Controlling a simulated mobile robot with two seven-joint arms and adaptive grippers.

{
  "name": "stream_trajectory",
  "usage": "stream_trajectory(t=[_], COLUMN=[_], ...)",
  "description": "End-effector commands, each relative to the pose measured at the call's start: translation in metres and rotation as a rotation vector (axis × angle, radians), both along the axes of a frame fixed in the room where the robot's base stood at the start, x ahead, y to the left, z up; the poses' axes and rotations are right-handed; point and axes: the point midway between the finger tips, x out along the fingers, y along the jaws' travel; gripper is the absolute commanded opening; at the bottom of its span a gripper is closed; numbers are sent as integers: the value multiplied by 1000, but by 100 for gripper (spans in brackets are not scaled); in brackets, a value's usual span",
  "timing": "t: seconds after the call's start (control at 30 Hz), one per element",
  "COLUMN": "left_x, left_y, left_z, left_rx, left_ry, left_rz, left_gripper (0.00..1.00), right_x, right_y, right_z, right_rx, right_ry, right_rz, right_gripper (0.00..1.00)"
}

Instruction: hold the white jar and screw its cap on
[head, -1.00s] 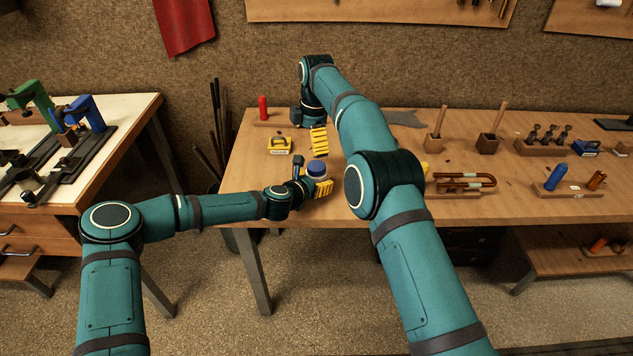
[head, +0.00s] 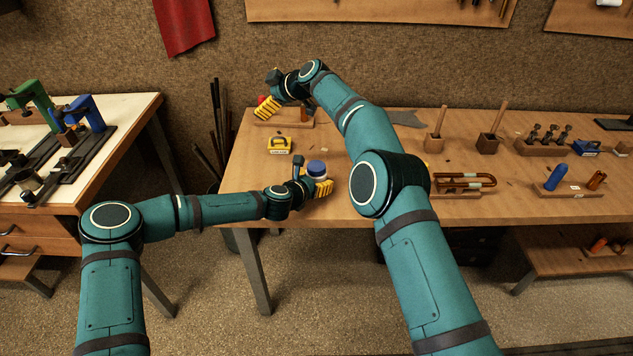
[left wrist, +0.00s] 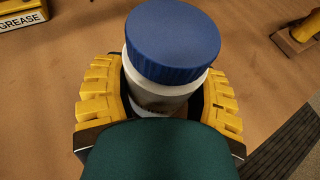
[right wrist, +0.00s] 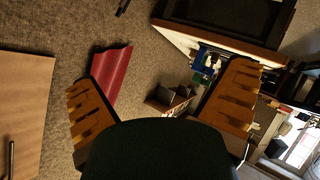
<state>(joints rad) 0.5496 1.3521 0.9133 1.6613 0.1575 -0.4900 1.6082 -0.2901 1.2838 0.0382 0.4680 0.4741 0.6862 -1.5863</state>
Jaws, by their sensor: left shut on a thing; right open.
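The white jar (left wrist: 160,98) stands upright on the bench with a blue cap (left wrist: 173,40) sitting on top of it. The cap looks level; I cannot tell how tight it is. My left gripper (head: 318,184) is shut around the jar's body, with a yellow finger on each side below the cap. The jar (head: 317,178) and cap (head: 316,167) also show in the head view. My right gripper (head: 266,106) is open and empty, above the bench's back left corner, well away from the jar. Its spread fingers show in the right wrist view (right wrist: 165,95).
A yellow grease box (head: 279,145) lies left of the jar. A red cylinder (head: 262,99) on a wooden strip is partly behind my right gripper. Bare bench surrounds the jar.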

Motion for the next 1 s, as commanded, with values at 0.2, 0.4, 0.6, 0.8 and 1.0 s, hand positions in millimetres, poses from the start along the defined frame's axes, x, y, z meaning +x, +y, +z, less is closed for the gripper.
stream_trajectory(t=[0.2,0.4,0.6,0.8,1.0], left_x=[0,0,0,0,0], left_y=[0,0,0,0,0], left_z=[1,1,1,1,1], left_rx=[-1,-1,-1,-1,-1], left_ry=[-1,-1,-1,-1,-1], left_rz=[0,0,0,0,0], left_gripper=[0,0,0,0,0], right_x=[25,47,61,66,67], right_y=[-3,-17,-35,-44,-44], right_z=[29,51,60,62,63], right_rx=[242,453,601,662,669], right_ry=[-16,-5,20,36,37], right_rz=[-176,-357,-504,-570,-578], right_gripper=[100,100,100,100,100])
